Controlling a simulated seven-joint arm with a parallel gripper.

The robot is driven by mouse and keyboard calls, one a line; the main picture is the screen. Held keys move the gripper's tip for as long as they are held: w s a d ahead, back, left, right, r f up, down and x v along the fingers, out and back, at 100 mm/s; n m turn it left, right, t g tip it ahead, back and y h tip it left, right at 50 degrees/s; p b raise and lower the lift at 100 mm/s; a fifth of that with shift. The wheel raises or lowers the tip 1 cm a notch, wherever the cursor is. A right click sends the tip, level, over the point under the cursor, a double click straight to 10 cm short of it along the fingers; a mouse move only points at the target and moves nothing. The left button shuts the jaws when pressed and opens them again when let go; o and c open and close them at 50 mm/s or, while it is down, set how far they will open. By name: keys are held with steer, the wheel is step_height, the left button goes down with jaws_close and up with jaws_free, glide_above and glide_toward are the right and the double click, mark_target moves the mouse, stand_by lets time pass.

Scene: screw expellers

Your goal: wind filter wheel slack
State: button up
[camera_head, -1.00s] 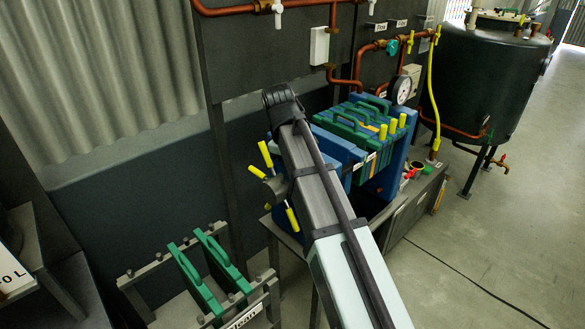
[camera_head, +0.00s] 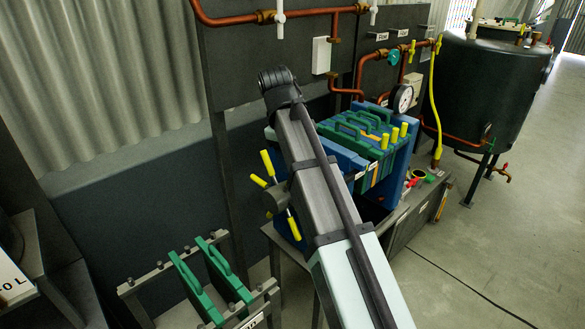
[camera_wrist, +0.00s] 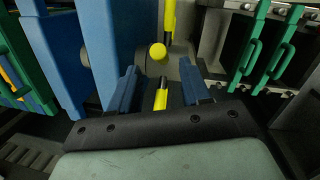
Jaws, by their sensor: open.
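The filter wheel (camera_head: 271,194) is a dark hub with several spokes tipped by yellow grips, at the left end of the blue and green filter press. In the head view my arm crosses in front of it and hides part of it. In the wrist view, one yellow grip (camera_wrist: 161,98) lies low between the two blue fingers of my gripper (camera_wrist: 158,70). Another grip (camera_wrist: 158,53) shows end-on just beyond it, and a third (camera_wrist: 169,18) is at the top. The fingers are open, with gaps on both sides; no contact shows.
The blue end plate (camera_wrist: 95,45) of the press stands close left of my gripper. A rack with green plates (camera_head: 201,280) stands at the lower left, and at the right in the wrist view. A pressure gauge (camera_head: 403,98) and copper pipes are behind.

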steer(key=shift+r, duration=0.5)
steer(key=shift+w+d, duration=0.1)
steer(key=shift+w, duration=0.1)
steer(key=shift+c, duration=1.4)
steer(key=w+d+t, duration=0.1)
steer(key=w+d+y, duration=0.1)
steer(key=w, duration=0.1)
steer(key=shift+f+t+y, duration=0.1)
steer(key=shift+t+y, duration=0.2)
steer(key=shift+t, duration=0.1)
steer(key=c, duration=0.4)
steer(key=shift+d+f+y, duration=0.15)
steer(key=shift+f+y, duration=0.05)
steer(key=shift+y, duration=0.3)
jaws_close()
steer(key=d+r+t+y, duration=0.3)
steer(key=r+y, duration=0.1)
steer(key=y, duration=0.6)
steer(key=w+a+f, duration=0.2)
steer(key=a+f, duration=0.1)
steer(key=a, duration=0.2)
steer(key=w+a+f+m, duration=0.1)
steer(key=w+a+f, duration=0.2)
steer(key=a+f, duration=0.1)
steer(key=shift+a, duration=0.8)
